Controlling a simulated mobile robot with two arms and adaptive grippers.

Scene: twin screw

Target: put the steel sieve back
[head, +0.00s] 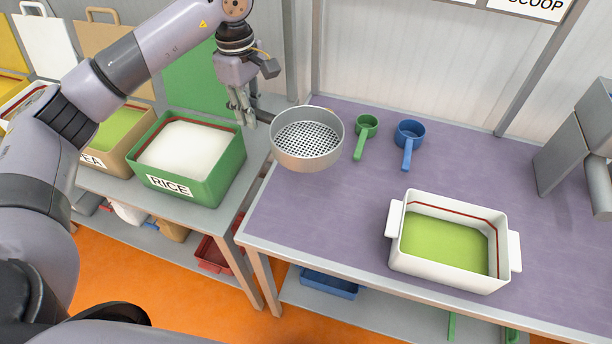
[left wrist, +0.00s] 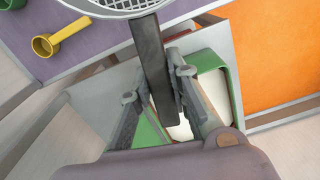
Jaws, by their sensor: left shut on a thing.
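The steel sieve (head: 306,142) is a round pan with a perforated bottom and a dark handle. In the head view it hangs, apparently in the air, over the left end of the purple table. My left gripper (head: 243,112) is shut on its handle, to the left of the pan. In the left wrist view the dark handle (left wrist: 152,62) runs between the fingers of my left gripper (left wrist: 158,92), and the mesh pan (left wrist: 118,5) is cut off at the top. My right gripper is not in view.
A green scoop (head: 365,128) and a blue scoop (head: 408,135) lie right of the sieve. A yellow scoop (left wrist: 62,38) shows in the left wrist view. A white tub (head: 450,278) stands at front right. The green RICE bin (head: 222,170) is at left.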

